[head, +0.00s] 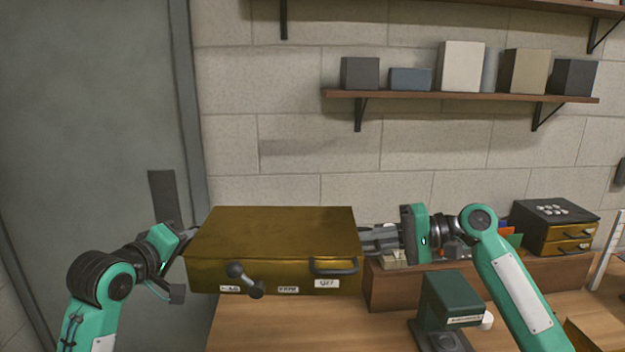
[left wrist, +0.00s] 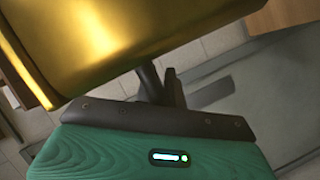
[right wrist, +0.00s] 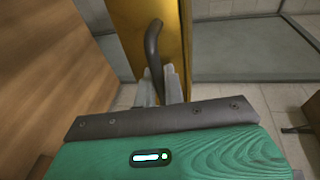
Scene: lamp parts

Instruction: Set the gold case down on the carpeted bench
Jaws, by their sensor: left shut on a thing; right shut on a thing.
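The gold case (head: 275,234) is a wide box with a dark front handle, a dark knob and small white labels. It is held roughly level between both arms, with the wooden desk behind and below it. My left gripper (head: 180,262) is shut on a dark side handle (left wrist: 148,80) at the case's left end. My right gripper (head: 368,240) is shut on the curved dark handle (right wrist: 153,45) at the right end. The case hides part of the desk. I cannot clearly make out a carpeted bench; a grey flat surface (right wrist: 250,45) shows in the right wrist view.
The wooden desk (head: 260,325) carries a green device (head: 450,305) and a low wooden riser (head: 395,288). A small gold-and-black drawer box (head: 555,228) stands at the right. A wall shelf (head: 455,97) holds several boxes. A grey door (head: 90,120) is at the left.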

